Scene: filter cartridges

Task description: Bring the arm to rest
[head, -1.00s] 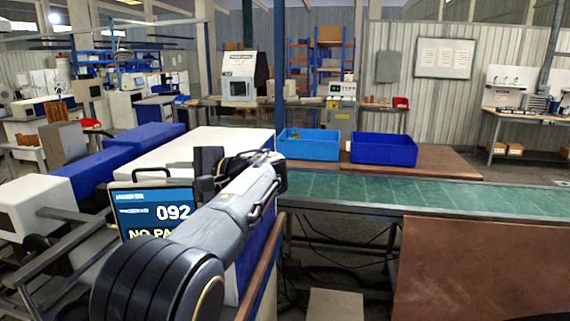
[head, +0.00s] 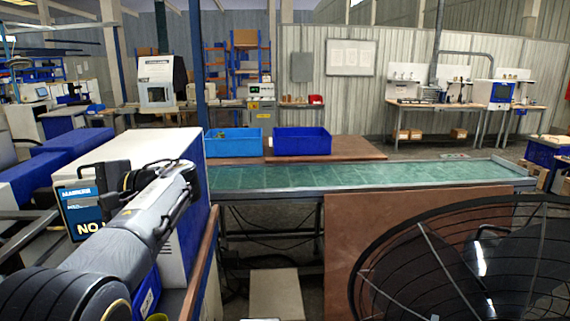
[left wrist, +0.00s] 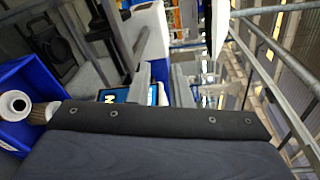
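My left arm reaches in from the lower left of the head view. Its dark gripper end (head: 118,180) is in front of a display screen (head: 84,212) by a white cabinet, and hides part of that screen. The fingertips are not clear enough to tell whether they are open or shut. No held object shows. In the left wrist view, the dark gripper body fills the bottom, and the lit screen (left wrist: 128,95) shows beyond it. A white cylindrical cartridge (left wrist: 17,104) is by a blue bin (left wrist: 32,75) at the left edge. My right gripper is not in view.
A light-blue bin (head: 234,142) and a dark-blue bin (head: 302,141) stand on a brown surface behind the green conveyor (head: 350,175). A brown panel (head: 385,245) stands in front of it. A black fan cage (head: 450,260) fills the lower right. The white cabinet (head: 180,230) is close to my arm.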

